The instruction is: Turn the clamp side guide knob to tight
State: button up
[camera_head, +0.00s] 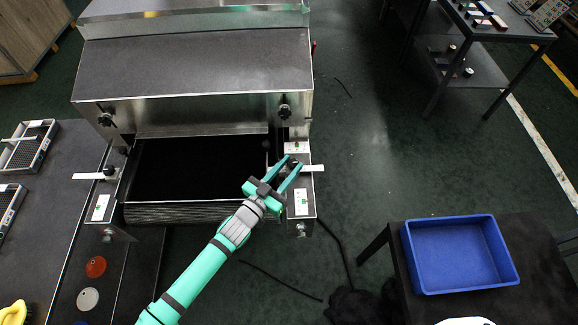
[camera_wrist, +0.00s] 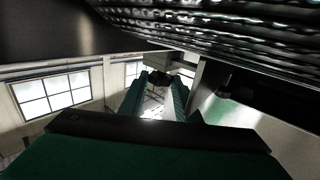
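My gripper (camera_head: 291,163) reaches over the right-hand side guide of the dryer's infeed, its two teal fingers apart. A small dark knob (camera_head: 293,164) on that guide shows between the fingertips, partly hidden by them. In the wrist view, my gripper (camera_wrist: 163,80) has a dark knob-like shape (camera_wrist: 160,77) between its fingertips. Whether the fingers press on it cannot be told. A white guide strip (camera_head: 313,168) sticks out to the right of the knob. A similar dark knob (camera_head: 110,171) with a white strip (camera_head: 88,176) sits on the left guide.
The metal dryer hood (camera_head: 195,70) rises behind the dark belt (camera_head: 200,168), with dark knobs (camera_head: 105,119) (camera_head: 284,112) on its front. White label plates (camera_head: 301,202) sit on the side rails. A blue bin (camera_head: 460,255) stands at right. Floor between is mostly clear.

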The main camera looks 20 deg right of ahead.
jog(key=shift+o, duration=1.4)
jog(key=v, duration=1)
jog(key=shift+s+a, duration=0.2)
jog(key=shift+a, duration=0.15)
